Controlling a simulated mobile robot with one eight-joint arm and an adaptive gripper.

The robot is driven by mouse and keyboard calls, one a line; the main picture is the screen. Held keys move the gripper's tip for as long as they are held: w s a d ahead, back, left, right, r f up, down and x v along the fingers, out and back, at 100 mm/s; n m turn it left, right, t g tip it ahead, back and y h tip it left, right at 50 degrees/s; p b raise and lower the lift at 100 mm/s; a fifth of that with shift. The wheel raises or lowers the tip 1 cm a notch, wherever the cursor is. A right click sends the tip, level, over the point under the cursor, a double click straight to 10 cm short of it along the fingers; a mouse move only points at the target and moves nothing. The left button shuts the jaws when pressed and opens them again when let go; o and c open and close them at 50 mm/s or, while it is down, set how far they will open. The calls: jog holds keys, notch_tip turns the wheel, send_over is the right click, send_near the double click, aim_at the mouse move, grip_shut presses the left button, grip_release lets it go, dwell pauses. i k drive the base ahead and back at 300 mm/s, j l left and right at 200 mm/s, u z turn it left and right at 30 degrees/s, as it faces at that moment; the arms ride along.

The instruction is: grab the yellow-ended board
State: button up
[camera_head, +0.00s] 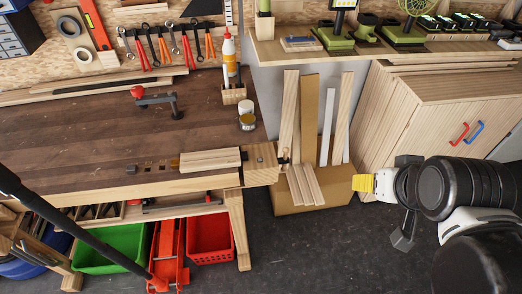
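I cannot single out a board with a yellow end. Several pale boards (338,118) stand upright in a cardboard box (290,208), and shorter boards (304,186) lean at its front. Another pale board (211,160) lies flat at the workbench's front edge, by the vise. My gripper (404,200) is at the right, in front of the cabinet. Its dark fingers are spread apart, one above the other in the picture. A yellow piece with a white part (364,183) shows just left of it; I cannot tell whether it belongs to my gripper.
The dark workbench (60,135) holds a red-handled clamp (157,102), a tin (247,122) and a glue bottle (229,55). A green bin (110,250) and red crate (209,238) stand underneath. A wooden cabinet (425,105) is at the right. The floor before the box is clear.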

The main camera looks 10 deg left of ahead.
aim_at(226, 158)
jog(key=u, duration=1.25)
